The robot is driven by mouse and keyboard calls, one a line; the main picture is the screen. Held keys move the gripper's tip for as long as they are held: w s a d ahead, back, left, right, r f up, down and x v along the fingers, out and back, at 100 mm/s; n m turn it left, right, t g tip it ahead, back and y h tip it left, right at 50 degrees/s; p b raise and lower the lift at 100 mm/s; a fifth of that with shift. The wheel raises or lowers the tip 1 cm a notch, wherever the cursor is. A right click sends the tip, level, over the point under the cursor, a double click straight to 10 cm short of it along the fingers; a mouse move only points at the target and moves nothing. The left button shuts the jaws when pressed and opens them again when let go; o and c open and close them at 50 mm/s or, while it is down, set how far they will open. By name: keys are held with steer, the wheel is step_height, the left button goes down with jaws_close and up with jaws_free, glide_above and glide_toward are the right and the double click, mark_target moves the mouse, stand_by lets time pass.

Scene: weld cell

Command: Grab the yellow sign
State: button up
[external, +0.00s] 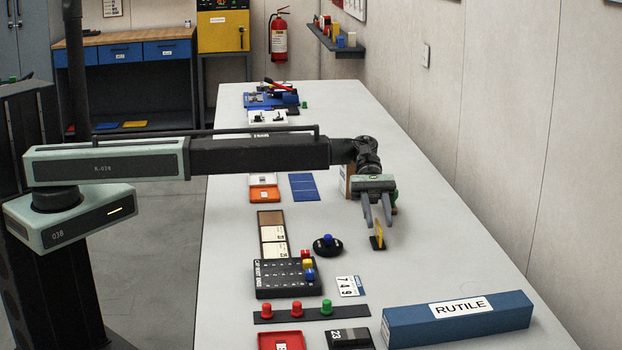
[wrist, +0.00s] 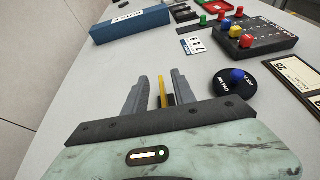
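The yellow sign (external: 379,232) stands upright on a small dark base on the table. In the wrist view the yellow sign (wrist: 163,92) shows nearly edge-on, as a thin yellow strip. My gripper (external: 378,222) is above the sign and reaches down to it with its two grey fingers apart. In the wrist view the sign lies between the fingers of my gripper (wrist: 160,80), with a clear gap to the left finger and a smaller one to the right finger. The fingers partly hide the sign in the external view.
A black round pad with a blue knob (external: 327,245) stands left of the sign. A blue RUTILE box (external: 458,318) lies at the front right. A dark block with colored pegs (external: 288,279) and a number card (external: 350,286) lie nearby. The table right of the sign is clear.

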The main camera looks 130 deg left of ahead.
mark_target(381, 239)
step_height(381, 239, down, 4)
steer(key=b, duration=0.4)
steer(key=shift+w+d+f, duration=0.1)
steer(key=shift+f, duration=0.15)
steer(key=shift+w+d, duration=0.85)
steer(key=shift+d, duration=0.1)
jaws_close()
steer(key=shift+r, duration=0.1)
steer(key=shift+r+p, duration=0.5)
steer(key=shift+p, duration=0.05)
step_height(381, 239, up, 3)
steer(key=p, duration=0.3)
steer(key=shift+r, duration=0.1)
steer(key=s+d, duration=0.2)
steer(key=s, duration=0.2)
steer(key=s+d, duration=0.3)
steer(key=s, duration=0.2)
steer(key=s+d+p, duration=0.1)
steer(key=s+d, duration=0.1)
steer(key=s, duration=0.3)
steer(key=shift+s+d+r, duration=0.1)
steer(key=shift+d+r, duration=0.05)
steer(key=shift+r, duration=0.2)
